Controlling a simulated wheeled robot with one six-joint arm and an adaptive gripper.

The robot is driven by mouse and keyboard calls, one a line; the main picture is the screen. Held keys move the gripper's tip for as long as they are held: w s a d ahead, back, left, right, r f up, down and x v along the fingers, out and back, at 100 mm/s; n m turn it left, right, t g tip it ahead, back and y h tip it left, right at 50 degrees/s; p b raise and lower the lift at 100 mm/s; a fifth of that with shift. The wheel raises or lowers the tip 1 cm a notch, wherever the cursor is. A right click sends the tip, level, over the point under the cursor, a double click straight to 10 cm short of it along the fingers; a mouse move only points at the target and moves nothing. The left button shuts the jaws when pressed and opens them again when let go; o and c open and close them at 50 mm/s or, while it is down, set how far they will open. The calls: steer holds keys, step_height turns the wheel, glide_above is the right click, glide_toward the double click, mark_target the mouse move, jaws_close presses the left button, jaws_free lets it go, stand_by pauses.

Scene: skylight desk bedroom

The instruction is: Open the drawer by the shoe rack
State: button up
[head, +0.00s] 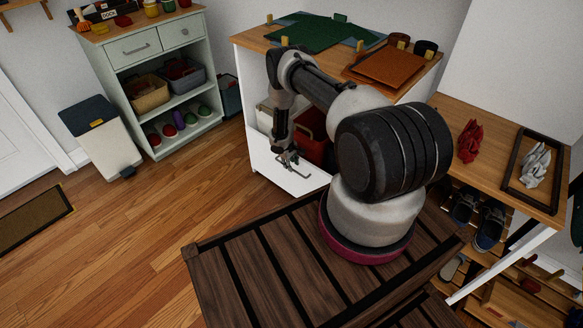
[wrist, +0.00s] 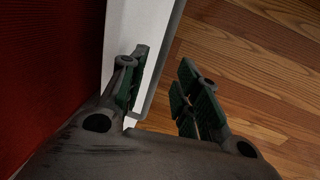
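The desk unit (head: 241,75) beside the shoe rack has a low white drawer front (head: 262,162) with a grey bar handle (head: 297,172). My gripper (head: 287,158) is at the handle, fingers apart. In the wrist view, my gripper (wrist: 160,88) is open, with the white drawer front (wrist: 152,30) beyond its left finger and the grey handle (wrist: 165,55) running between the fingers. I cannot tell whether either finger touches it. The shoe rack (head: 510,300) stands at lower right.
A red bin (head: 314,128) sits behind and above the drawer front. A white bin (head: 102,140) and a shelf cabinet (head: 118,62) are at left. The wooden floor (head: 185,215) between is clear.

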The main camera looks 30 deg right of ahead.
steer(key=shift+d+f, duration=0.15)
steer(key=shift+f, duration=0.6)
steer(key=shift+d+f, duration=0.15)
steer(key=shift+f, duration=0.6)
steer(key=shift+c, duration=0.5)
jaws_close()
